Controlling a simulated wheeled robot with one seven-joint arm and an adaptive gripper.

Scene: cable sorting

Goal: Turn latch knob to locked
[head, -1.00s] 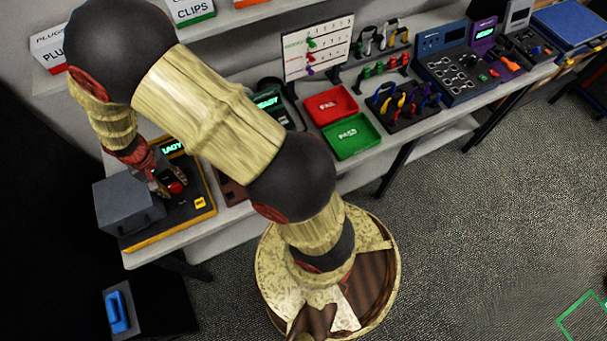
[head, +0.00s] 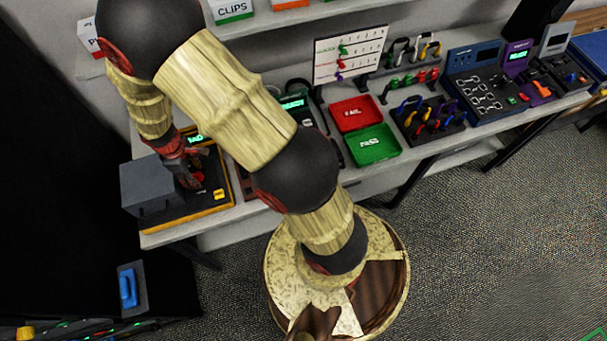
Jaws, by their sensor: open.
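The station at the left end of the bench has a grey box (head: 150,188) on a dark base with a yellow-orange edge (head: 190,222). A red knob (head: 199,177) shows in part just right of the grey box. My gripper (head: 190,180) is open and points down at the red knob, its fingers close around or beside it; I cannot tell if they touch. The gripper and wrist hide part of the knob and of the green-lit display (head: 195,138) behind. The knob's turn angle cannot be read.
A small yellow block (head: 219,194) sits on the station's right side. A red tray (head: 352,112) and a green tray (head: 385,146) lie farther right, beside a dark rack of coloured cables (head: 437,124). A shelf hangs above; open floor lies right.

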